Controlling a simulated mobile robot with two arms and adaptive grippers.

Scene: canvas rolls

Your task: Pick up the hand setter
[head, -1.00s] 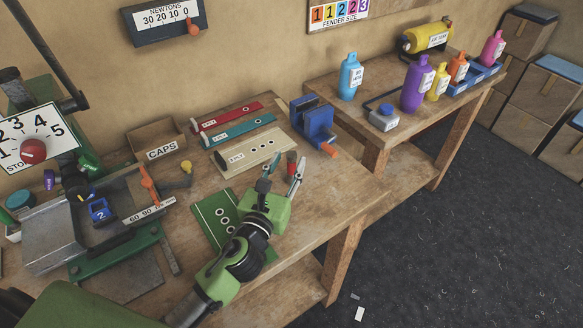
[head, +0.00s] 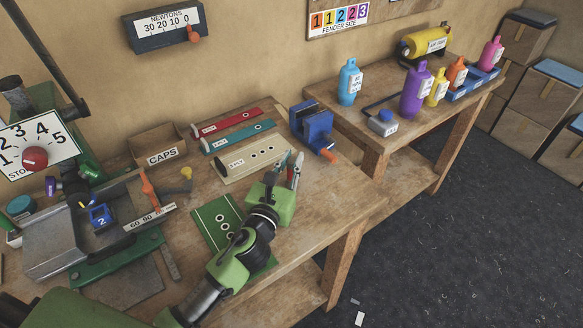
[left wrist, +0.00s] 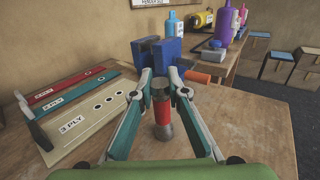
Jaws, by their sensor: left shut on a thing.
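The hand setter (left wrist: 161,112) is a short red cylinder with a grey metal end, upright between my fingers in the left wrist view. My left gripper (left wrist: 161,92) is shut on it, one finger on each side. In the head view my left gripper (head: 290,165) is over the front workbench, right of the green mat and in front of the beige 3 PLY strip. The hand setter is mostly hidden by the gripper there. I cannot tell whether its grey end touches the bench. My right gripper is not in view.
A blue vise (head: 313,128) with an orange handle stands just beyond the gripper. The beige strip (head: 250,158) lies to its left, the green mat (head: 213,217) nearer. The bench top (head: 335,190) to the right is clear. A second bench holds several bottles.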

